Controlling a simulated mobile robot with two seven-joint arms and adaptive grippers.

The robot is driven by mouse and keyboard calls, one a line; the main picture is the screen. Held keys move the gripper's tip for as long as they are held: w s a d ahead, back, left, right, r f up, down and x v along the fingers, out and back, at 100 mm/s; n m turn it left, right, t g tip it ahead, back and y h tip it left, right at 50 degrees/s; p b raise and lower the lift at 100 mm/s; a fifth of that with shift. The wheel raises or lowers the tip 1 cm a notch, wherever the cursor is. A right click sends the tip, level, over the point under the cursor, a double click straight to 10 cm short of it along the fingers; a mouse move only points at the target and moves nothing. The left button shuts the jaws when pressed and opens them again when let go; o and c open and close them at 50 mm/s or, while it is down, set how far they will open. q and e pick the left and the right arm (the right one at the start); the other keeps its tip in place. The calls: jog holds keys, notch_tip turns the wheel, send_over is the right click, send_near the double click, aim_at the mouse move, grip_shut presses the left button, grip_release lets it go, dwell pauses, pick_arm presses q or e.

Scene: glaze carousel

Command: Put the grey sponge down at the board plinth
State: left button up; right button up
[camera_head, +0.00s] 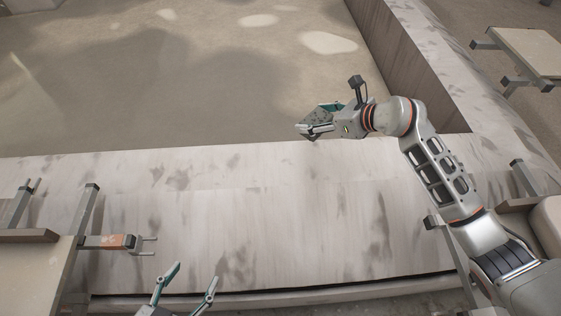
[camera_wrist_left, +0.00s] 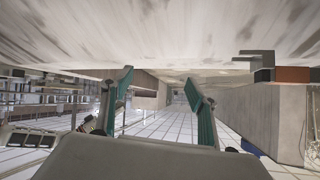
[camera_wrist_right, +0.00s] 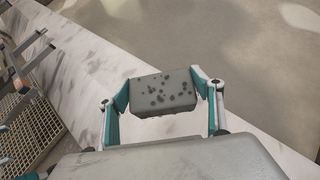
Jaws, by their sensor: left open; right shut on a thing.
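The grey sponge (camera_wrist_right: 162,92) is a block with dark spots. My right gripper (camera_wrist_right: 163,95) is shut on it, with one finger against each end. In the head view the sponge (camera_head: 322,115) is held in the right gripper (camera_head: 318,128) above the far edge of the pale stained ledge, near the brown surface beyond. My left gripper (camera_head: 186,282) is open and empty at the bottom of the head view; its spread fingers also show in the left wrist view (camera_wrist_left: 163,95). I cannot tell which part is the board plinth.
The stained ledge (camera_head: 250,220) is broad and mostly bare. An orange-marked bracket with a two-pronged end (camera_head: 120,242) reaches over it from the left. A raised wall (camera_head: 430,70) runs along the right. A board on metal supports (camera_head: 530,50) stands at the upper right.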

notch_tip(320, 180, down, 14)
jog(key=b, duration=0.5)
jog(key=shift+f, duration=0.2)
jog(key=f, duration=0.1)
jog(key=f+b, duration=0.1)
jog(key=f, duration=0.1)
jog(key=shift+s+a+f, duration=0.1)
jog(key=shift+s+f, duration=0.1)
jog(key=shift+f, duration=0.1)
notch_tip(320, 180, down, 2)
jog(key=shift+f+b, duration=0.1)
jog(key=shift+b, duration=0.6)
jog(key=shift+w, duration=0.15)
jog(key=shift+w+r, duration=0.1)
jog(key=shift+r, duration=0.1)
pick_arm(q)
jog(key=w+d+r+n+t+h, duration=0.1)
jog(key=d+r+n+h, duration=0.1)
jog(key=d, duration=0.5)
jog(key=shift+w+r+n, duration=0.25)
jog(key=shift+r+n, duration=0.25)
jog(key=shift+n, duration=0.1)
jog(key=shift+f, duration=0.1)
pick_arm(e)
jog(key=shift+f, duration=0.1)
